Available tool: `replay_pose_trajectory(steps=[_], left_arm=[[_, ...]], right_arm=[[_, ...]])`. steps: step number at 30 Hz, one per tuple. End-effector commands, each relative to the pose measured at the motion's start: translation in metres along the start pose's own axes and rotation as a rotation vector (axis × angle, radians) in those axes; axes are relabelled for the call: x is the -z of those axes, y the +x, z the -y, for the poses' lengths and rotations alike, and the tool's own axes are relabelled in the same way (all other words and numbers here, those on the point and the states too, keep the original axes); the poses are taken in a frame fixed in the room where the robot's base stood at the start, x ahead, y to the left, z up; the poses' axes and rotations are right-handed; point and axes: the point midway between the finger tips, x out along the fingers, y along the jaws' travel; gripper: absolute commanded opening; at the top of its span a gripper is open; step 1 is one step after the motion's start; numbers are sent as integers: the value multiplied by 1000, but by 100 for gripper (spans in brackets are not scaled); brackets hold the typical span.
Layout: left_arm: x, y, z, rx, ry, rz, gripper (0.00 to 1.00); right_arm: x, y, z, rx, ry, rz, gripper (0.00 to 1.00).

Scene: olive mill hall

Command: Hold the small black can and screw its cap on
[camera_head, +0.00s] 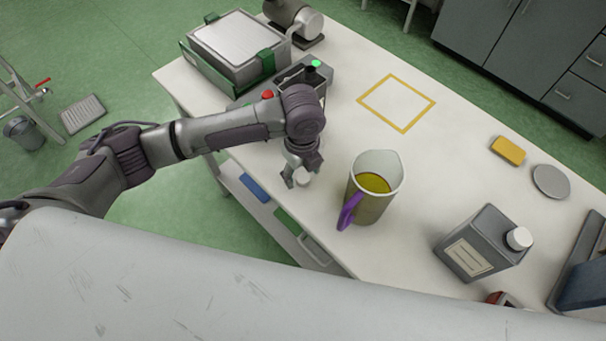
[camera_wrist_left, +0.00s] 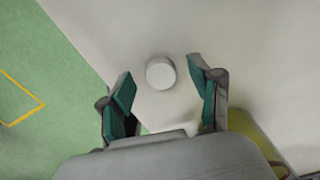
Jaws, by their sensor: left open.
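A dark grey-black can (camera_head: 478,245) with a pale label stands at the right front of the table. A white round cap or neck piece (camera_head: 518,238) sits on its top. A separate small white cap (camera_head: 303,178) is on the table by my left gripper (camera_head: 296,181). In the left wrist view the white cap (camera_wrist_left: 160,73) appears between and slightly beyond the fingertips of my left gripper (camera_wrist_left: 164,88). The fingers are open, with a gap on each side of the cap. My right gripper is not in view.
A jug (camera_head: 370,207) with yellow-green liquid and purple handle stands close right of my left gripper. Behind are a device with red and green buttons (camera_head: 290,83) and a green-edged box (camera_head: 236,52). A yellow square outline (camera_head: 375,95) marks clear table. A sponge (camera_head: 508,150) lies right.

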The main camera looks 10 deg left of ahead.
Motion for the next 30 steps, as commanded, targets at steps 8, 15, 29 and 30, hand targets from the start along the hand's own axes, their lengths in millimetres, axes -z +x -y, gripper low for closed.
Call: replay_pose_trajectory(steps=[8,15,29,30], left_arm=[[0,8,0,1,3,1,63],[0,8,0,1,2,1,52],[0,8,0,1,2,0,21],[0,7,0,2,2,0,21]], right_arm=[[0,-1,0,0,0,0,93],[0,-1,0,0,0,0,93],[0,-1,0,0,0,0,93],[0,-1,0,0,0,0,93]])
